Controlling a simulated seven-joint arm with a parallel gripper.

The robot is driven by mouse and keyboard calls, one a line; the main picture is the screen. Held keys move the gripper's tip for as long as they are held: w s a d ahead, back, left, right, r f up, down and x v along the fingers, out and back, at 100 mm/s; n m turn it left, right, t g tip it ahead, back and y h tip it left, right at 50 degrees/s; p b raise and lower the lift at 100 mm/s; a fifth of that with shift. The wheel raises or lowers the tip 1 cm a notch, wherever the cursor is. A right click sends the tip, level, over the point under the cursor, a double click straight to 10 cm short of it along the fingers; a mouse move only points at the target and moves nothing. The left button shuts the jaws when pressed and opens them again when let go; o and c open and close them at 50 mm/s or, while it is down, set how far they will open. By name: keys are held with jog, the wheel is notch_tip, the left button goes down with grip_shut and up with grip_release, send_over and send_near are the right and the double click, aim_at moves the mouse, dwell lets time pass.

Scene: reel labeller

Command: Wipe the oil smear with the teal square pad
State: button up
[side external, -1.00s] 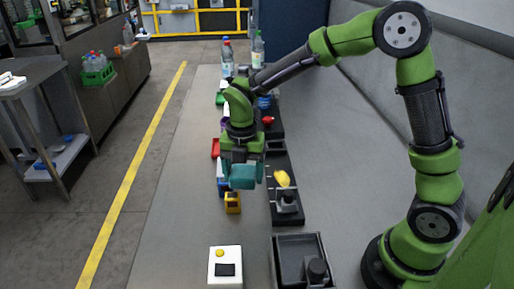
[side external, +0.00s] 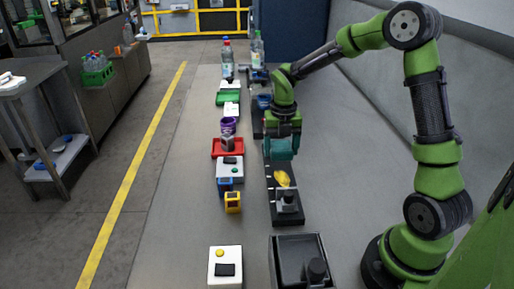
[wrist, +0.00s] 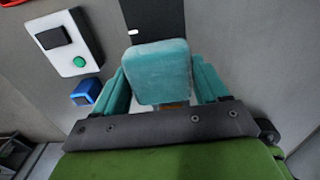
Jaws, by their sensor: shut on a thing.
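The teal square pad (wrist: 158,72) is between the teal fingers of my gripper (wrist: 162,92) in the wrist view, its broad face toward the camera. My gripper is shut on it. In the side external view my gripper (side external: 281,156) points down over the far part of a long black strip (side external: 285,213). There the pad and the fingers merge into one teal shape, and I cannot tell whether the pad touches the surface below. I cannot make out the oil smear in either view; the pad and gripper hide part of the surface.
A yellow piece (side external: 282,179) and a dark block (side external: 287,199) sit on the strip's near part. Left are a red tray (side external: 217,153), a white button box (side external: 230,167), a blue box (side external: 225,187) and a yellow box (side external: 233,203). A black tray (side external: 281,275) stands in front.

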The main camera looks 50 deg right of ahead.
aim_at(280, 171)
notch_tip(280, 171, down, 6)
jog(key=shift+r, duration=0.1)
jog(key=shift+s+a+f, duration=0.2)
jog(key=shift+a+f, duration=0.05)
jog(key=shift+c, duration=0.4)
jog(key=shift+s+a, duration=0.25)
jog(key=shift+s, duration=0.05)
jog(key=shift+s+a, duration=2.1)
jog(key=shift+a, duration=0.05)
jog(key=shift+w+d, duration=2.7)
jog(key=shift+d, duration=0.05)
jog(key=shift+s+a+r, duration=0.1)
jog(key=shift+r, duration=4)
jog(key=shift+a, duration=0.1)
